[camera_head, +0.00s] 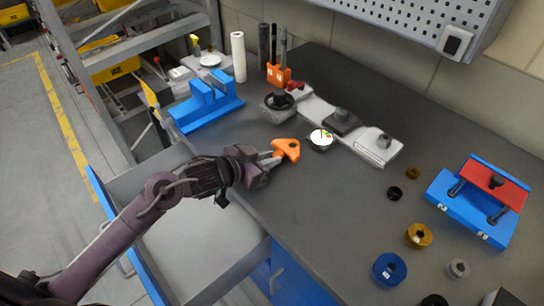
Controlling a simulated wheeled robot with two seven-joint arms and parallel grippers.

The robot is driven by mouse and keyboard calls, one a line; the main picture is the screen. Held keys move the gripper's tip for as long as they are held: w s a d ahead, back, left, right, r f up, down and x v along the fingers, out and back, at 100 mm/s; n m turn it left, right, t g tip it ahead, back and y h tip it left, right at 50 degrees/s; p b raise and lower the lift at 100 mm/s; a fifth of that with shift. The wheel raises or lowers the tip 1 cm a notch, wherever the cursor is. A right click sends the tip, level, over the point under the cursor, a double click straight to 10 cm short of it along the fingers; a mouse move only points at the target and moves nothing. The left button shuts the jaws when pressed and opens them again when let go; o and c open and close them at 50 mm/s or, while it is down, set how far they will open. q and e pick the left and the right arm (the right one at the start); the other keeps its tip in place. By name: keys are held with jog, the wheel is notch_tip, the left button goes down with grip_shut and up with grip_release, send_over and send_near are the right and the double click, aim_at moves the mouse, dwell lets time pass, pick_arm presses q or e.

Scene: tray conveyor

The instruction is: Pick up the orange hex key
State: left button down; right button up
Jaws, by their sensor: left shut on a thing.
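The orange hex key (288,149) shows as a chunky orange piece at the near-left edge of the dark worktop. My left gripper (272,158) comes in from the left and is shut on it at its left side. The gripper's fingers hide part of the orange piece. I cannot tell whether it touches the worktop or is held just above it. My right gripper is not in view.
An open drawer (224,284) lies below my left arm. A round white dial (320,138) and a grey fixture (342,122) stand close behind the hex key. A blue vise (205,101) is behind left. Several collars and a red-blue vise (470,209) are at right.

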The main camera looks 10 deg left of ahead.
pick_arm(q)
notch_tip(320, 180, up, 20)
jog(key=p, duration=0.3)
jog(key=shift+f, duration=0.15)
jog(key=shift+f, duration=0.1)
dwell(0.7)
